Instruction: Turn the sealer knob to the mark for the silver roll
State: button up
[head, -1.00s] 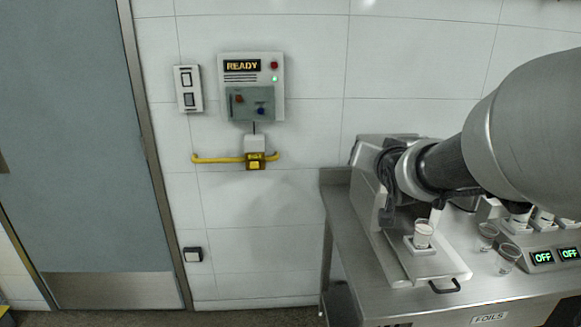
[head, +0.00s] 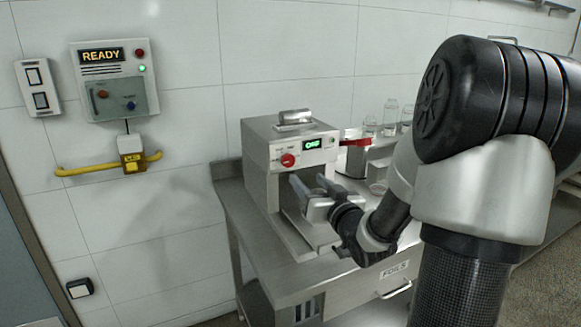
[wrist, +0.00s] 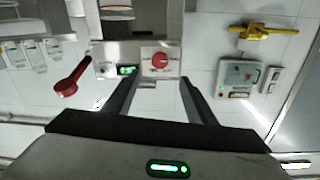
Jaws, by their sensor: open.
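The sealer (head: 258,160) is a metal box on the steel bench, with a small green display (head: 312,144) and a red lever (head: 355,142) at its right. Its round red knob (head: 288,160) is on the front face; small marks around it are too small to read. In the wrist view, upside down, the red knob (wrist: 160,59) appears just beyond and between my fingers. A silver cylinder (head: 295,117) lies on top of the sealer. My gripper (head: 311,183) is open and empty, in front of the sealer and a little below the knob, apart from it.
A wall panel reading READY (head: 112,80) and a yellow bar (head: 108,163) are at left. Glass jars (head: 390,112) stand behind my arm. A drawer labelled FOILS (head: 395,270) is in the bench front. The bench (head: 228,190) is clear left of the sealer.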

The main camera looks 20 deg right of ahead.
aim_at(289, 161)
jog(key=w+b, duration=0.1)
jog(key=w, duration=1.1)
jog(key=shift+w+d, duration=0.1)
jog(key=shift+d, duration=0.05)
jog(key=c, duration=1)
